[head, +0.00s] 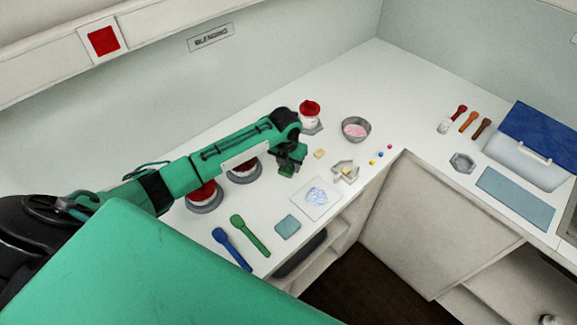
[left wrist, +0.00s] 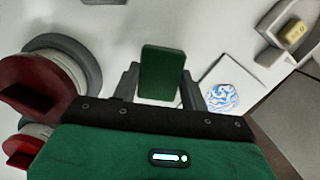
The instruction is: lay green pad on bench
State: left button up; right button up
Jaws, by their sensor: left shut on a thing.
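My left gripper (head: 288,158) is shut on the green pad, a small dark green block. In the left wrist view the pad (left wrist: 162,72) stands between the two fingers of the gripper (left wrist: 161,90). In the head view the pad (head: 287,170) shows as a small green patch below the wrist. The pad is over the white bench (head: 262,207), left of a white sheet with a blue-and-white patterned round piece. I cannot tell how far it is above the bench. My right gripper is not in view.
Red-topped jars in grey rings (head: 205,195) stand near the arm. The patterned sheet (head: 316,198), a teal pad (head: 288,226), blue and green spoons (head: 250,235), a grey holder (head: 345,171) and a pink-filled bowl (head: 356,129) are around. Bare bench lies between the jars and the sheet.

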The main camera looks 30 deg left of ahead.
aim_at(287, 168)
pick_arm(q)
notch_tip(287, 168, down, 3)
jog(key=shift+r, duration=0.15)
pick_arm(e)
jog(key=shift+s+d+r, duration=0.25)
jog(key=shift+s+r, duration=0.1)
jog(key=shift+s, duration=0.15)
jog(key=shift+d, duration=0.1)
pick_arm(q)
jog(key=o, duration=1)
jog(key=shift+c, duration=0.2)
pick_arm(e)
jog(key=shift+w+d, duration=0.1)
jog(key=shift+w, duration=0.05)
pick_arm(q)
jog(key=r+b, duration=0.1)
jog(key=r, duration=0.6)
jog(key=s+r+b, duration=0.1)
jog(key=r, duration=0.2)
jog(key=shift+s+r+b, duration=0.1)
jog(key=shift+r+b, duration=0.2)
jog(key=shift+r, duration=0.1)
jog(key=shift+s+r, duration=0.1)
jog(key=shift+r, duration=0.5)
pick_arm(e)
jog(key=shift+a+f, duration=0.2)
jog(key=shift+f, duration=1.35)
